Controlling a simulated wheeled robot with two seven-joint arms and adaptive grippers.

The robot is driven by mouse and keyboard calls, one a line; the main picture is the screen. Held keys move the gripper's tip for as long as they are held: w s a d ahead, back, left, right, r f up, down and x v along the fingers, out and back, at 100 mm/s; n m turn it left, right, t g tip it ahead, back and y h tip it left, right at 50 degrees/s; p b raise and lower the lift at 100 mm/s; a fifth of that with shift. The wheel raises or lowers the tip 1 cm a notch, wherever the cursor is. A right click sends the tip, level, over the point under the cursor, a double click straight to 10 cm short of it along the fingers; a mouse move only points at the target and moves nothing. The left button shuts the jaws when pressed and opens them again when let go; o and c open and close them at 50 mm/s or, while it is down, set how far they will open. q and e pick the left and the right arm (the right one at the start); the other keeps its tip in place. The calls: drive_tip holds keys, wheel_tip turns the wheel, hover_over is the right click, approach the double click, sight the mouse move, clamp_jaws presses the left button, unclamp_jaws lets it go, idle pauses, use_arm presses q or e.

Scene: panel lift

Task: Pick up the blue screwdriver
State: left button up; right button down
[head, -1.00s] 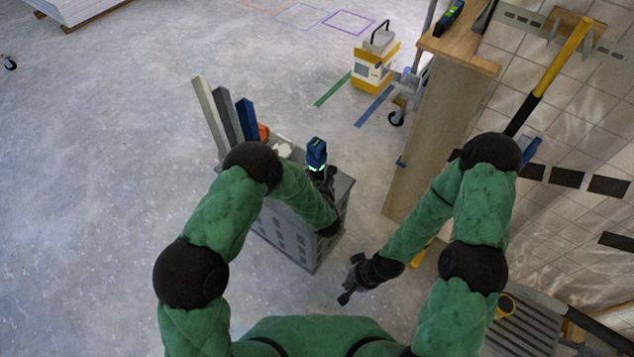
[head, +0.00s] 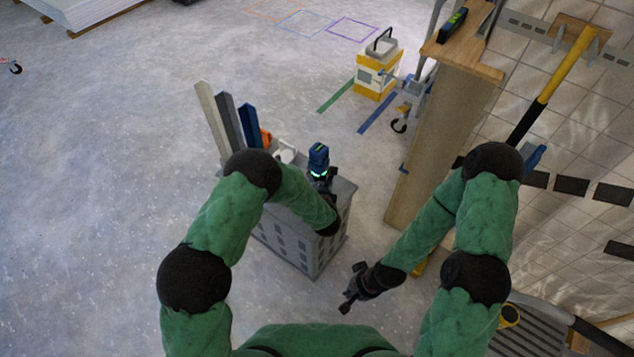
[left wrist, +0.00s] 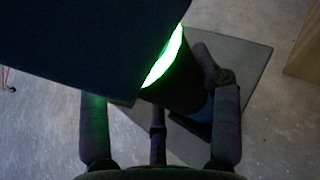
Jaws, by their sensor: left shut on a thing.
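The blue screwdriver (head: 319,155), with a blue body and a glowing green ring, stands above the top of a grey cabinet in the head view. In the left wrist view its dark body (left wrist: 85,45) fills the upper left, with the black grip below the ring. My left gripper (head: 321,177) is shut on it; in the left wrist view its fingers (left wrist: 160,125) lie on both sides of the grip. I cannot tell whether the screwdriver's lower end touches the cabinet. My right gripper (head: 346,288) is open and empty, low in front of the cabinet's right side.
The grey cabinet (head: 290,240) carries upright bars (head: 230,121) and an orange item (head: 266,138) at its back left. A wooden bench (head: 440,130) stands to the right. A yellow-and-white box (head: 376,76) is on the floor behind.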

use_arm(q)
wheel_tip(320, 180, up, 10)
drive_tip(key=p, duration=0.2)
drive_tip(key=shift+w+r+p, duration=0.1)
drive_tip(key=shift+w+p, duration=0.05)
drive_tip(key=shift+p, duration=0.25)
